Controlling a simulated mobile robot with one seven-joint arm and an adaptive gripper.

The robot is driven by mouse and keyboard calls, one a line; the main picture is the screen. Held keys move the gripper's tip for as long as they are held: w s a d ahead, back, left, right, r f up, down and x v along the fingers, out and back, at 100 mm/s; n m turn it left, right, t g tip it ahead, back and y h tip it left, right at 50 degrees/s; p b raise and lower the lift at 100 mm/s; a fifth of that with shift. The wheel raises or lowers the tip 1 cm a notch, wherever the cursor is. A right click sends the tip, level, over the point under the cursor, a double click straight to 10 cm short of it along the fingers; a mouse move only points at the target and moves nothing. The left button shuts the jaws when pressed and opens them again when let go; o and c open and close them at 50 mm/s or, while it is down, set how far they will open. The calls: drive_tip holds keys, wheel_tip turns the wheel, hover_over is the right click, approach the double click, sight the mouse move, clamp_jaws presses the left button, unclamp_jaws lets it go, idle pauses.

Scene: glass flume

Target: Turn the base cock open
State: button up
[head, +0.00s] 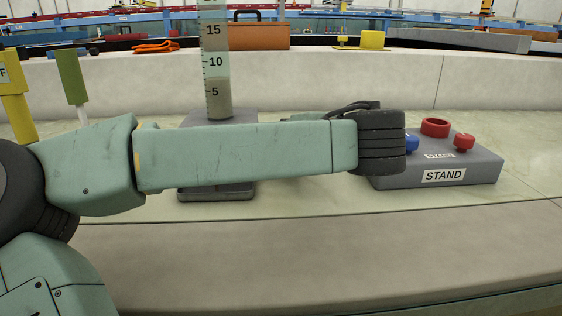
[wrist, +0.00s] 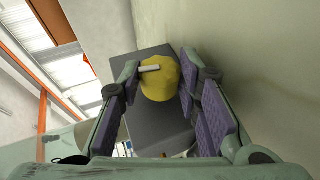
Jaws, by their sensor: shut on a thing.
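The base cock shows in the wrist view as a round yellow knob (wrist: 163,84) with a short white bar near its upper left edge. The bar lies nearly level in that picture. The knob is on a dark grey block (wrist: 155,126). My gripper (wrist: 157,88) has its purple-padded fingers on either side of the knob and is shut on it. In the head view a clear graduated column (head: 215,60) stands upright on a grey base (head: 215,195). My arm crosses in front of that base, hiding much of it, the knob and my gripper.
A grey box labelled STAND (head: 470,172) with red and blue knobs sits at right, partly behind my arm. A green handle (head: 71,76) and a yellow handle (head: 14,90) stand at left. An orange case (head: 258,36) is farther back. The front ledge is clear.

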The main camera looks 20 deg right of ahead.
drive_tip(key=shift+t+b, duration=0.3)
drive_tip(key=shift+b, duration=0.2)
drive_tip(key=o, duration=1.1)
drive_tip(key=shift+o, duration=0.2)
drive_tip(key=shift+r+p, duration=0.1)
drive_tip(key=shift+p, duration=0.25)
